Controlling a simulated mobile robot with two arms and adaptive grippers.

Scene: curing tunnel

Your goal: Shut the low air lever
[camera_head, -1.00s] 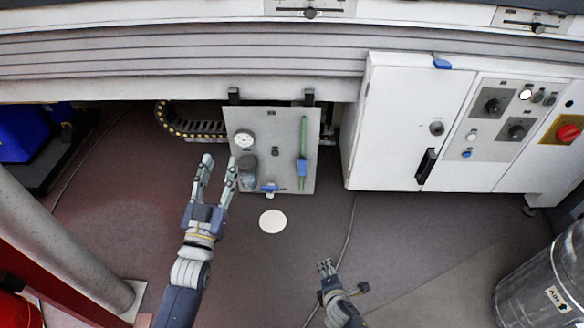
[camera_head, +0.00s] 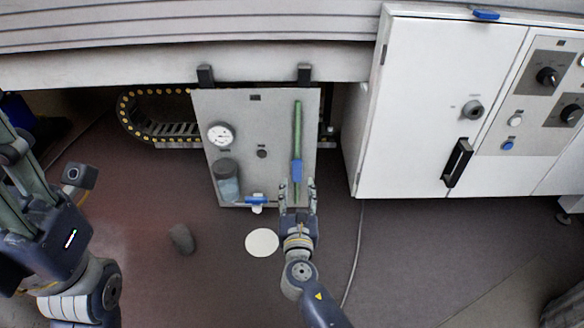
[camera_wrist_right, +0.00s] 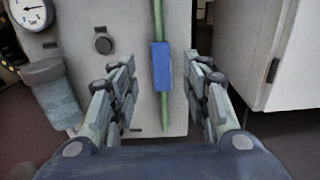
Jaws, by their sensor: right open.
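A grey air panel (camera_head: 235,110) hangs from two black hooks. A blue lever (camera_head: 297,171) stands upright on its vertical green pipe, in line with it. A second blue handle (camera_head: 257,199) lies crosswise at the panel's lower edge. My right gripper (camera_head: 298,190) is open at the pipe's lower end, fingers pointing at the panel. In the right wrist view the upright blue lever (camera_wrist_right: 161,66) shows between the open fingers, ahead of them; contact cannot be told. My left gripper (camera_head: 38,205) is at the left edge, partly cut off; its jaws cannot be judged.
A gauge (camera_head: 220,134) and a filter bowl (camera_head: 227,180) are on the panel's left side. A white cabinet (camera_head: 420,110) stands to the right. A cable chain (camera_head: 150,125) lies behind at left. A white disc (camera_head: 262,243) and a dark grey lump (camera_head: 182,238) are on the floor.

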